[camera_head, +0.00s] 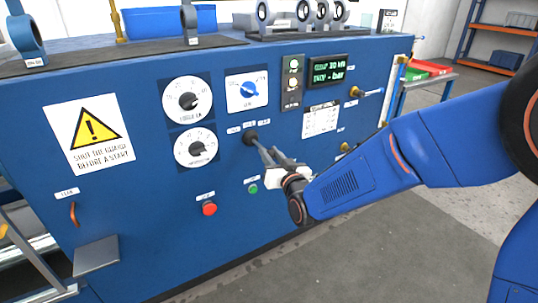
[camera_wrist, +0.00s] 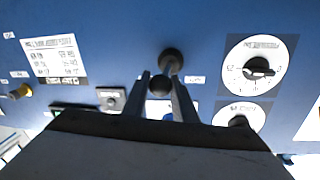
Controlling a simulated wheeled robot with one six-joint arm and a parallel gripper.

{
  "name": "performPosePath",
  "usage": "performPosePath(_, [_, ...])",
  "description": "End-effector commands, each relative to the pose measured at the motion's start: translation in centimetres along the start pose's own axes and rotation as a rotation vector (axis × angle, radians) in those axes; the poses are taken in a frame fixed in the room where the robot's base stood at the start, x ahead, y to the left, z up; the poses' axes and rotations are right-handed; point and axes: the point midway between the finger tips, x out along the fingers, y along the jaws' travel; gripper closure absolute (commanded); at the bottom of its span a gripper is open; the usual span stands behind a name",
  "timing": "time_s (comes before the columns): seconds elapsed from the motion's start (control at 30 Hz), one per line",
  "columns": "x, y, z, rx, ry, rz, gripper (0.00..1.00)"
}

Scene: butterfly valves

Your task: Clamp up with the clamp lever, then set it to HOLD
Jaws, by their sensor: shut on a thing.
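The clamp lever (camera_head: 249,137) is a short dark lever with a round knob on the blue machine front, below the blue selector. Small labels sit in a row just above it, too small to read. In the wrist view its ball knob (camera_wrist: 160,85) is between the two fingers, with its dark base (camera_wrist: 171,60) just behind. My gripper (camera_head: 264,153) reaches it from the lower right and is shut on the knob; in the wrist view the fingers (camera_wrist: 160,90) flank it. The lever's exact tilt is hard to tell.
Two white dials (camera_head: 187,100) and a blue selector (camera_head: 248,90) are near the lever. A green display (camera_head: 328,76) is at upper right. A red button (camera_head: 209,208) and green button (camera_head: 253,188) sit below. A brass-based handle (camera_head: 356,92) juts out at right.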

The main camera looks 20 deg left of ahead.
Motion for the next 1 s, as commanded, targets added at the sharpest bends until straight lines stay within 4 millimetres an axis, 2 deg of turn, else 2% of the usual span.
performPosePath(1.0, [1.7,3.8,-1.1,-0.002,-0.068,-0.375,1.00])
